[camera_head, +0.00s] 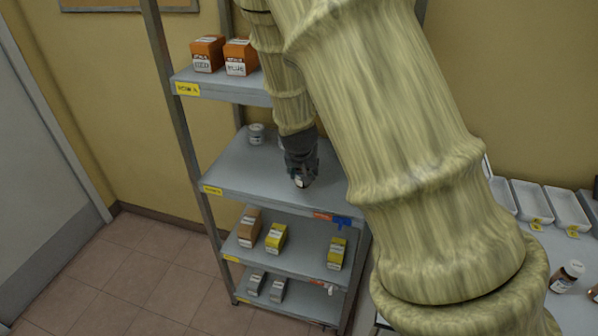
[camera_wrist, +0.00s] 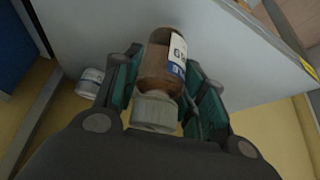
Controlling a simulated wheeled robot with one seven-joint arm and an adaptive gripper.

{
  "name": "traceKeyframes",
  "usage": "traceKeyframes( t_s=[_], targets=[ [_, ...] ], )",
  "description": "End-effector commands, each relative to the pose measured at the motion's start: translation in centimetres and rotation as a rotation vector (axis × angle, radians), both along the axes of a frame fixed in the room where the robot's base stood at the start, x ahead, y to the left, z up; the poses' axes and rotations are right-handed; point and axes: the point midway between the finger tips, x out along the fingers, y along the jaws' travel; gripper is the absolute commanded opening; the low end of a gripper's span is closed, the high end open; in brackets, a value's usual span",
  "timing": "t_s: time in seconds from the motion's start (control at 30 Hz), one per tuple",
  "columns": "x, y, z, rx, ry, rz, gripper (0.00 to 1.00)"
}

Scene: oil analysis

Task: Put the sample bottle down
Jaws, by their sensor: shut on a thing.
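The sample bottle (camera_wrist: 157,68) is brown with a white cap and a white and blue label. In the wrist view it lies between the fingers of my gripper (camera_wrist: 165,95), which is shut on it, with its cap towards the camera. In the head view my gripper (camera_head: 300,178) is over the front part of the middle grey shelf (camera_head: 240,167). Only a small pale part of the bottle (camera_head: 300,184) shows there. I cannot tell whether the bottle touches the shelf.
A white jar (camera_head: 256,134) stands at the back left of the same shelf, also seen in the wrist view (camera_wrist: 90,82). Orange boxes (camera_head: 207,54) stand on the shelf above. Yellow and brown boxes (camera_head: 276,238) stand below. White trays (camera_head: 530,203) are at the right.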

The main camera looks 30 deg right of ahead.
Motion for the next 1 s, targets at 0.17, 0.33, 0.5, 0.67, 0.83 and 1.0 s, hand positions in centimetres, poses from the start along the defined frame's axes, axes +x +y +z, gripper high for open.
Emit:
traceKeyframes(
  t_s=[0.17, 0.33, 0.5, 0.67, 0.83, 1.0],
  targets=[
    [1.1, 0.1, 0.0, 0.0, 0.0, 0.0, 0.11],
    [1.7, 0.3, -0.8, 0.0, 0.003, 0.0, 0.11],
    [1.7, 0.2, -2.5, 0.0, 0.003, -0.001, 0.11],
    [1.7, 0.2, -3.5, 0.0, 0.001, 0.0, 0.11],
    [1.7, 0.2, -3.7, 0.0, 0.0, -0.001, 0.11],
    [1.7, 0.2, -3.7, 0.0, 0.0, 0.0, 0.11]
  ],
)
